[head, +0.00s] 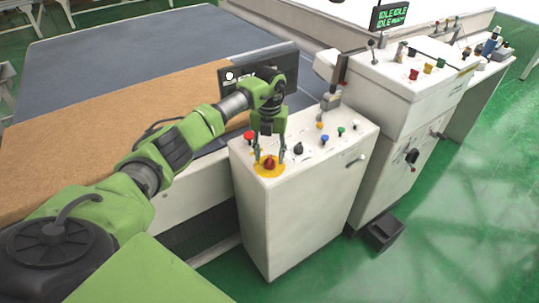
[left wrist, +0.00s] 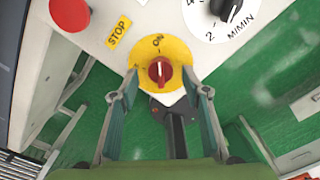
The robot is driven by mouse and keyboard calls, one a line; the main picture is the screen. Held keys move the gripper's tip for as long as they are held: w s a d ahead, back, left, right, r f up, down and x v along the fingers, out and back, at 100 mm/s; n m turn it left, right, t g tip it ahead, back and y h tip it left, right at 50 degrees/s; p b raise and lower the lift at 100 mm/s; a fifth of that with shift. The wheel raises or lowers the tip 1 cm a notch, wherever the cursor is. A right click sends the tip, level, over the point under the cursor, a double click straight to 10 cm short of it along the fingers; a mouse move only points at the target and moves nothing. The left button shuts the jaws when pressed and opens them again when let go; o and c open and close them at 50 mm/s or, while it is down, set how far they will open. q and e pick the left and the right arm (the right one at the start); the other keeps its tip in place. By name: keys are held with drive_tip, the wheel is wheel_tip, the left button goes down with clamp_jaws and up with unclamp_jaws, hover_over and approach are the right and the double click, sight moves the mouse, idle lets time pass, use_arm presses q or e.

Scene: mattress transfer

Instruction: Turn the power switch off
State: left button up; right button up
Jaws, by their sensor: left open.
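The power switch (head: 269,163) is a red rotary knob on a yellow round plate, on the near corner of the white control box. In the left wrist view the red knob (left wrist: 160,70) stands between my finger tips, its white mark pointing up toward the "ON" lettering on the yellow plate (left wrist: 172,47). My left gripper (head: 269,150) points down over the switch. It is open, with one finger on each side of the knob (left wrist: 158,88); I cannot tell whether they touch it. My right gripper is not in view.
A red button (head: 249,136) with a yellow STOP label (left wrist: 118,32) sits near the switch. A black dial (head: 298,148) and several small buttons share the box top (head: 335,127). A taller console (head: 425,70) stands to the right. A brown board (head: 100,110) lies at left.

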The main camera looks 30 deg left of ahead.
use_arm(q)
drive_tip(key=shift+f, duration=1.1)
drive_tip(key=c, duration=1.1)
